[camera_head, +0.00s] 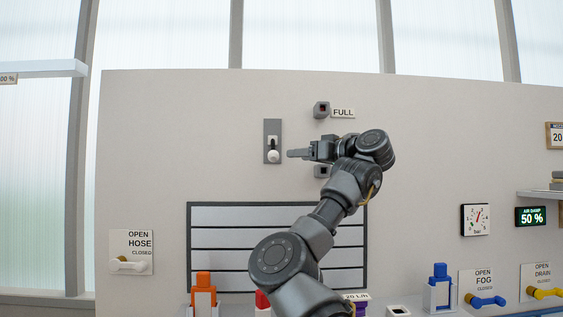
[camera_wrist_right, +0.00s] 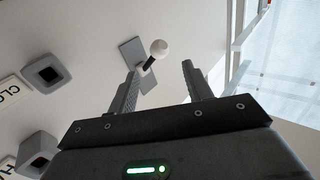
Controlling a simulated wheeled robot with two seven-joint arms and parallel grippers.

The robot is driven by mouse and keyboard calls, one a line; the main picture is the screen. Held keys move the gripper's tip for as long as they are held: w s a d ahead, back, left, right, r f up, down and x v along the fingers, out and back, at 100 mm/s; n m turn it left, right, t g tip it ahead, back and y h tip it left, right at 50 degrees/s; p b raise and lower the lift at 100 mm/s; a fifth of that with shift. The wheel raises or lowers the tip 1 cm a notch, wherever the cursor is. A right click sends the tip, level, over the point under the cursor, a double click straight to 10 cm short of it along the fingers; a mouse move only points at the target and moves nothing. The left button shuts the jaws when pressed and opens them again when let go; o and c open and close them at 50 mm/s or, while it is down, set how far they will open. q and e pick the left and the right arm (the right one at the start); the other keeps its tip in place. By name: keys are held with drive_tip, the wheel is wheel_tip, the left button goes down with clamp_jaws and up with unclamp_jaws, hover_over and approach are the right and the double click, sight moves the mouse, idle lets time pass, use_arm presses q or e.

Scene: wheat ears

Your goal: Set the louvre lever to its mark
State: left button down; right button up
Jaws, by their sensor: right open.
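The louvre lever has a white ball knob (camera_head: 273,156) on a grey wall plate (camera_head: 272,128). In the head view the knob sits on the lower half of the plate. In the right wrist view the knob (camera_wrist_right: 159,48) stands out from the plate on a dark stem. My right gripper (camera_head: 292,153) is just to the right of the lever, with its fingers pointing left. The right wrist view shows its jaws (camera_wrist_right: 159,78) apart and empty, with the knob beyond the fingertips. A FULL label (camera_head: 343,113) is up and right. My left gripper is out of view.
A dark square socket (camera_head: 321,110) sits beside the FULL label, and another (camera_head: 322,171) is partly behind my right arm. A slatted louvre panel (camera_head: 230,235) is below. An orange block (camera_head: 203,294) and a blue one (camera_head: 440,285) stand low in front. The wall left of the lever is clear.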

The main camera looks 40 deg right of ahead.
sight(278, 155)
drive_tip(key=w+p, duration=0.2)
drive_tip(key=w, duration=0.1)
drive_tip(key=w+a+p, duration=0.1)
drive_tip(key=w+p, duration=0.1)
drive_tip(key=w, duration=0.1)
drive_tip(key=w+p, duration=0.2)
drive_tip(key=w, duration=0.1)
drive_tip(key=shift+w+a+r, duration=0.15)
drive_tip(key=shift+w+a, duration=0.05)
drive_tip(key=shift+w, duration=0.1)
drive_tip(key=shift+w+p, duration=0.5)
drive_tip(key=shift+w, duration=0.05)
drive_tip(key=shift+a+f, duration=0.1)
drive_tip(key=shift+f, duration=0.1)
drive_tip(key=shift+w, duration=0.1)
drive_tip(key=shift+c, duration=0.2)
clamp_jaws()
